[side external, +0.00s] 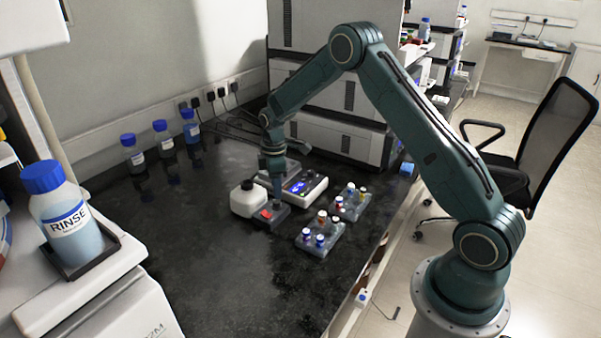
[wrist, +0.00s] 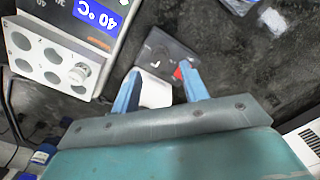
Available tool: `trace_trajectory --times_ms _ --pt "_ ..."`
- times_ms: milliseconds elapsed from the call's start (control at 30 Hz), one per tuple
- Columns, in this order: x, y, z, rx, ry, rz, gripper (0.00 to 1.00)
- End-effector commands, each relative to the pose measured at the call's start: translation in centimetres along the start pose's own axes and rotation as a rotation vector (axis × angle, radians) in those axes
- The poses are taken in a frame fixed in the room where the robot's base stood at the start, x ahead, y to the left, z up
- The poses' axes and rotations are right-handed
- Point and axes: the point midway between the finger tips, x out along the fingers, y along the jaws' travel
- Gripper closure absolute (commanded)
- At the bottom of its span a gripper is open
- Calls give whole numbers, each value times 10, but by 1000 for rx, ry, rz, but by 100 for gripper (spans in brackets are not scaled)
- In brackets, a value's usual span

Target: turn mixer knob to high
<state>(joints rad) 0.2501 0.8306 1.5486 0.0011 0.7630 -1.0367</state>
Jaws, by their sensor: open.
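A small dark box (side external: 272,217) with a red part on top stands on the black bench, in front of my gripper (side external: 278,199). I take it to be the mixer. In the wrist view, the dark box (wrist: 165,50) lies just past my gripper's (wrist: 160,68) two blue fingers, with a curved white mark on its face. The red part (wrist: 178,73) shows beside the right fingertip. The fingers are apart, with no object clearly held. I cannot make out the knob's setting, nor whether a finger touches the box.
A white bottle with a dark cap (side external: 247,200) stands close to the box's left. A white heater block (side external: 305,187) with a blue display reading 40 °C is behind right. Vial racks (side external: 350,203) (side external: 320,239) stand to the right. The front left of the bench is clear.

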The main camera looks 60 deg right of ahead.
Motion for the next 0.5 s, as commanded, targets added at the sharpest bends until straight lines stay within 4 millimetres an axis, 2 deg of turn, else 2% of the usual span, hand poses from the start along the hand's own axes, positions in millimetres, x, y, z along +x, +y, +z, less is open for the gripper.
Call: trace_trajectory --times_ms 200,500 --pt "31 0 0 0 -2 -2 56" --pt "49 0 0 0 0 0 56"
